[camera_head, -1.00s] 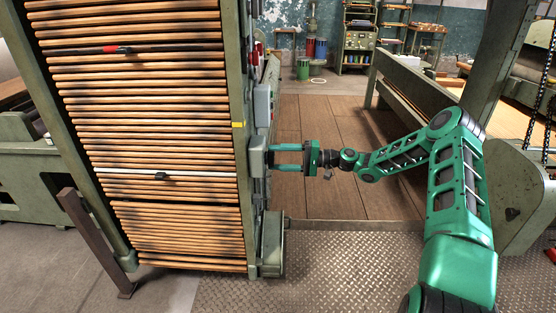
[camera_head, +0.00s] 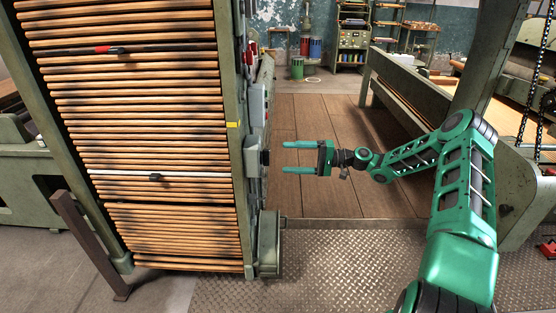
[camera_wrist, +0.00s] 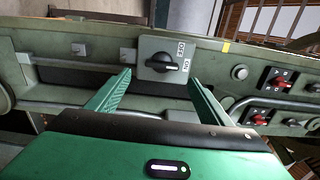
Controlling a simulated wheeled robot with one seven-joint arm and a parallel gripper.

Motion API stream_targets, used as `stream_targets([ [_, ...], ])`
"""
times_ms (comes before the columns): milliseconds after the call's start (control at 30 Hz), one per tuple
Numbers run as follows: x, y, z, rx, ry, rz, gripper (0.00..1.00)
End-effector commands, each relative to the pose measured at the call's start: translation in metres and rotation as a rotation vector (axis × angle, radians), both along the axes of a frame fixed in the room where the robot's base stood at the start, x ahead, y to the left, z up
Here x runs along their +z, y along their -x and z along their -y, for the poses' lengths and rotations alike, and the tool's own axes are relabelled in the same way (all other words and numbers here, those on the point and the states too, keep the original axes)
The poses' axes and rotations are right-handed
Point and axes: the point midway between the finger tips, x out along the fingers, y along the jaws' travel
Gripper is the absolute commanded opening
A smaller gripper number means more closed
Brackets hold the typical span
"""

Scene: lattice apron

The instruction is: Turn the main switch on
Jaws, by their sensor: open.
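The main switch is a grey box (camera_wrist: 150,46) with a black rotary knob (camera_wrist: 163,63), labelled OFF and ON, in the wrist view. The knob lies nearly level in that view, its pale mark pointing right, towards the ON label. In the head view the switch box (camera_head: 252,157) sits on the right side of the machine frame, its knob (camera_head: 265,157) facing right. My green gripper (camera_head: 284,157) is open and empty, a short gap to the right of the knob. In the wrist view its fingers (camera_wrist: 158,84) flank the knob without touching it.
Red-handled switches (camera_wrist: 279,82) and a round grey button (camera_wrist: 239,72) sit right of the main switch in the wrist view. The slatted machine (camera_head: 150,130) stands left.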

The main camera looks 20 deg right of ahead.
Motion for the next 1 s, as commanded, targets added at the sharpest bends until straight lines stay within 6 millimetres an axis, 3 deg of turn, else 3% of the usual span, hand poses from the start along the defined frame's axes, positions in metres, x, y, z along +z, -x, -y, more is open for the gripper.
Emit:
stream_targets([
  [100,0.000,0.006,0.019,-0.002,0.000,0.001,0.73],
  [333,-0.001,0.012,0.036,-0.001,0.001,0.000,0.73],
  [833,0.000,0.012,0.037,0.001,0.001,0.000,0.73],
  [1000,-0.002,0.018,0.025,0.029,0.063,-0.021,0.73],
])
